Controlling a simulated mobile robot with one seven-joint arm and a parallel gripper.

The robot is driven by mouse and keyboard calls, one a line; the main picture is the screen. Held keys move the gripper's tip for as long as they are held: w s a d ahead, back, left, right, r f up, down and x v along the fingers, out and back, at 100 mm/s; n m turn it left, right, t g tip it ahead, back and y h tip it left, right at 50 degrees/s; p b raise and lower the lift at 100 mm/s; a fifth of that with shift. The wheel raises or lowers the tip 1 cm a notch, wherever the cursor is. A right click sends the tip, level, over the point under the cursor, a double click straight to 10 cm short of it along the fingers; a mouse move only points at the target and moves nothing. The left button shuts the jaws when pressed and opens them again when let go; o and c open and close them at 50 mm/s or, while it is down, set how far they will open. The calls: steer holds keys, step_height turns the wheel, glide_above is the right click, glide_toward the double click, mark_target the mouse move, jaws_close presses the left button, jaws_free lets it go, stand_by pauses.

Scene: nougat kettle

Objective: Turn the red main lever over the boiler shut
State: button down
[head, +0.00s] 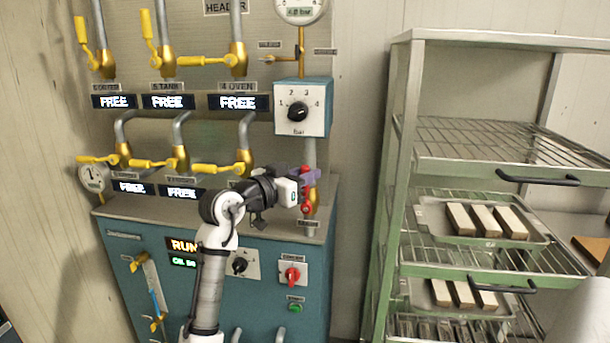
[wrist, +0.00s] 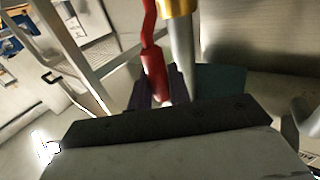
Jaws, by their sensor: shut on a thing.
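The red main lever (head: 306,208) is on the vertical pipe at the right of the valve panel, above the blue boiler cabinet (head: 215,285). In the head view my gripper (head: 304,177) partly covers it, with red showing above and below the fingers. The lever appears roughly in line with the pipe. In the wrist view the red handle (wrist: 153,66) lies between the dark purple fingers of my gripper (wrist: 158,88), which are shut on it. The grey pipe (wrist: 182,60) and brass valve body (wrist: 178,7) are right beside the handle. The handle's tip is partly hidden.
Yellow-handled valves (head: 180,160) stand in two rows to the left of my gripper. A pressure dial box (head: 303,107) is just above it. A red rotary switch (head: 291,274) is below. A green rack (head: 405,170) with trays stands to the right, past a bare wall strip.

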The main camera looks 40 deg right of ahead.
steer(key=shift+w+a, duration=0.1)
stand_by(0.3)
steer(key=w+a+f+n+t+b, duration=0.1)
steer(key=w+a+f+n+t, duration=0.1)
steer(key=n, duration=0.6)
steer(key=w+a+f+n+t+b, duration=0.1)
steer(key=w+f+n+t, duration=0.1)
steer(key=f+n+t, duration=0.2)
steer(key=w+a+f+n+t+h+b, duration=0.1)
steer(key=w+a+f+n+t, duration=0.1)
steer(key=n+t, duration=0.6)
steer(key=shift+w+a+f+n+b, duration=0.4)
steer(key=shift+f+n, duration=0.15)
steer(key=shift+n, duration=1.85)
steer(key=shift+f, duration=0.1)
steer(key=c, duration=1.4)
jaws_free()
steer(key=shift+o, duration=0.2)
steer(key=shift+s, duration=0.1)
